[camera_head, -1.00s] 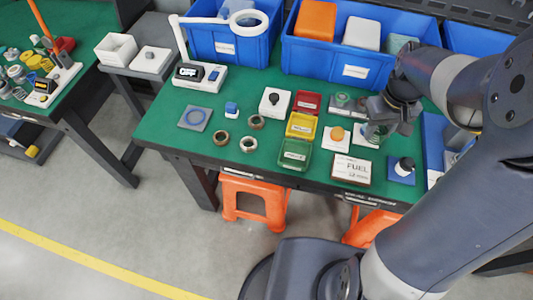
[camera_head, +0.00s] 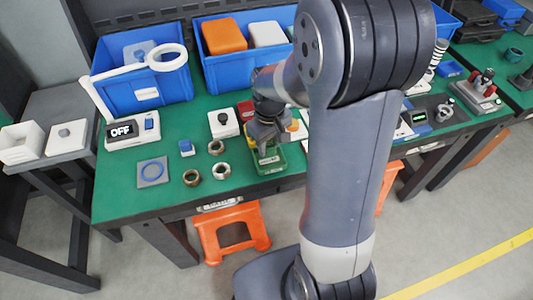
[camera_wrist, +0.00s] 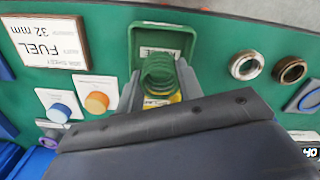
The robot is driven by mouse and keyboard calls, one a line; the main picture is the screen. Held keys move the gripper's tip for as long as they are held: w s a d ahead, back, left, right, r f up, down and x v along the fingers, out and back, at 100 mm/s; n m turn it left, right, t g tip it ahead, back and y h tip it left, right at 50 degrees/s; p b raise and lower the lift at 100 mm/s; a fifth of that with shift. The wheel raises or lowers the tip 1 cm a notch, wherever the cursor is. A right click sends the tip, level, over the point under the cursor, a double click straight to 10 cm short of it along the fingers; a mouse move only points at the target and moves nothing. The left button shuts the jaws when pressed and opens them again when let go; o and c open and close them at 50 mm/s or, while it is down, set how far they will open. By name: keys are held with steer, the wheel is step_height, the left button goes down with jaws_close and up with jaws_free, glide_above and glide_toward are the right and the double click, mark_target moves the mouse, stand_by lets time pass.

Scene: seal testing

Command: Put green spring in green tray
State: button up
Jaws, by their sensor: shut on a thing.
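The green spring (camera_wrist: 158,72) is a coil held between the two fingers of my gripper (camera_wrist: 160,95) in the wrist view. The green tray (camera_wrist: 160,40) lies directly beneath it, and the spring overlaps the tray in that view. In the head view my gripper (camera_head: 264,144) is over the green tray (camera_head: 270,160), whose front part shows. The gripper hides most of the spring there. I cannot tell whether the spring touches the tray floor.
Metal rings (camera_head: 220,171) and a blue cap (camera_head: 186,147) lie left of the tray. A red tray (camera_head: 245,110) shows behind my gripper. The FUEL box (camera_wrist: 48,40) and blue and orange knobs (camera_wrist: 97,102) are on the tray's other side. Blue bins (camera_head: 146,88) stand at the back.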

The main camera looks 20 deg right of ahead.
mark_target(269, 161)
steer(key=shift+f, duration=2)
steer(key=shift+f, duration=0.15)
steer(key=o, duration=0.7)
step_height(269, 161, up, 12)
steer(key=shift+r+p, duration=0.15)
steer(key=shift+p, duration=0.15)
